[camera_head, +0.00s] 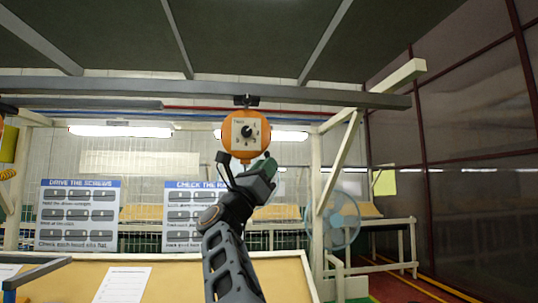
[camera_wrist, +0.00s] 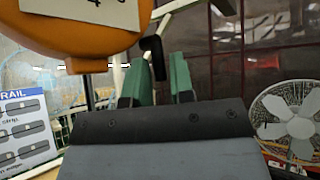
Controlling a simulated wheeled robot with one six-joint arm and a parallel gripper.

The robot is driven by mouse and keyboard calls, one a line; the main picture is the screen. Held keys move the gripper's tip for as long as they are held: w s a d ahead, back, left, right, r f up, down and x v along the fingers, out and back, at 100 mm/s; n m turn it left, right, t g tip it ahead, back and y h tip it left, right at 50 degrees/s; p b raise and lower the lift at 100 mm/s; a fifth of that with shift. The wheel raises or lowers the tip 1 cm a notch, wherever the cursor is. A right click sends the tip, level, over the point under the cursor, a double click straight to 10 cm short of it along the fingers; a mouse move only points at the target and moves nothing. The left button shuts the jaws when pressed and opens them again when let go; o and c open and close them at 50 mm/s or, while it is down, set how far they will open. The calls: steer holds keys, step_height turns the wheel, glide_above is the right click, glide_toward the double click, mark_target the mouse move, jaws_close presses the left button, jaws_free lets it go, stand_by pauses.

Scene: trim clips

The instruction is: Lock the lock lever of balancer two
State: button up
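The orange round balancer (camera_head: 244,150) hangs from the overhead rail, with a pale numbered face and a dark knob. Its number as a balancer cannot be read for sure. In the wrist view its orange underside (camera_wrist: 75,35) fills the upper left. A black bent lever (camera_wrist: 153,50) shows at its right edge, hanging down. My gripper (camera_head: 263,167) is raised just below and right of the balancer's face. In the wrist view its two green fingers (camera_wrist: 160,78) stand apart, and the lever's lower end appears in the gap between them. Whether they touch it is unclear.
The grey overhead rail (camera_head: 300,95) crosses above. A wooden board (camera_head: 185,280) with a white sheet lies below. Two instruction signs (camera_head: 78,215) stand behind at left. A fan (camera_head: 340,219) stands at right, behind a white post (camera_head: 317,200). Part of another orange unit shows at far left.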

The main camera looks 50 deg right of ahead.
steer(key=shift+d+r, duration=0.5)
steer(key=shift+r, duration=0.05)
steer(key=shift+c, duration=0.5)
jaws_close()
